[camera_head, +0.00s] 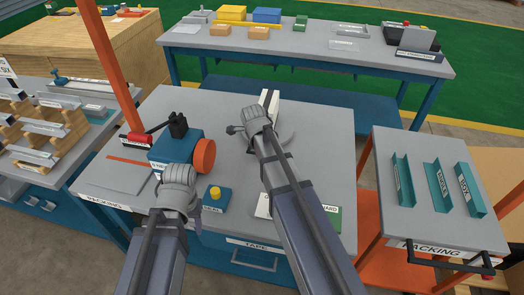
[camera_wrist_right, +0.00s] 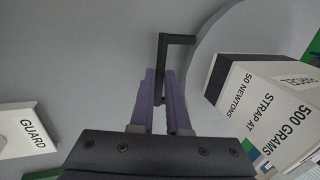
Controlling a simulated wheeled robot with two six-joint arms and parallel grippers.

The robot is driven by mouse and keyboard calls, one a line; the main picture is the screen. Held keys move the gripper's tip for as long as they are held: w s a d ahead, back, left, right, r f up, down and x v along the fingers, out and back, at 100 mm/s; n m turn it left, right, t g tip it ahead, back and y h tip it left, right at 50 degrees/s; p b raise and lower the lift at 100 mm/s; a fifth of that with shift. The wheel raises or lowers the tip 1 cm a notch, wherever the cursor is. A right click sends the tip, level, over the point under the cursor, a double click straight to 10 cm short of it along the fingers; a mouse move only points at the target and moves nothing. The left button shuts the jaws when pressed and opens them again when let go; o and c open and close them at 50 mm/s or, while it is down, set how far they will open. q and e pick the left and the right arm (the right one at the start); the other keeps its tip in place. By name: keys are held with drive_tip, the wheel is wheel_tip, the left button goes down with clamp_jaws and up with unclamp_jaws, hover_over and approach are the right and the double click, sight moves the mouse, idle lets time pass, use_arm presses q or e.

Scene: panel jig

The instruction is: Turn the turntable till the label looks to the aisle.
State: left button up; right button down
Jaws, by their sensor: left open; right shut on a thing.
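The turntable (camera_head: 288,130) is a grey disc on the grey bench, mostly hidden behind my right arm in the head view. Its curved edge also shows in the right wrist view (camera_wrist_right: 200,58). A white and dark parcel box (camera_wrist_right: 275,110) stands on it, printed "500 GRAMS STRAP AT 50 NEWTONS"; in the head view the box (camera_head: 268,100) is partly covered. My right gripper (camera_wrist_right: 162,105) is shut on a dark bent handle (camera_wrist_right: 164,60) beside the disc. My left gripper (camera_head: 179,170) is open over the bench, in front of the blue machine; its fingertips are hard to make out.
A blue machine (camera_head: 172,150) with an orange wheel stands left of the turntable. A yellow button box (camera_head: 214,198) sits near the bench front. A "GUARD" block (camera_wrist_right: 28,130) lies near my right gripper. An orange post (camera_head: 108,60) rises at left. A packing cart (camera_head: 410,225) stands at right.

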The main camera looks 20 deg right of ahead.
drive_tip(key=shift+a, duration=0.15)
idle(0.4)
drive_tip(key=c, duration=0.9)
unclamp_jaws()
drive_tip(key=shift+w, duration=0.1)
drive_tip(key=shift+r, duration=0.15)
drive_tip(key=p+v, duration=0.7)
drive_tip(key=shift+r, duration=0.25)
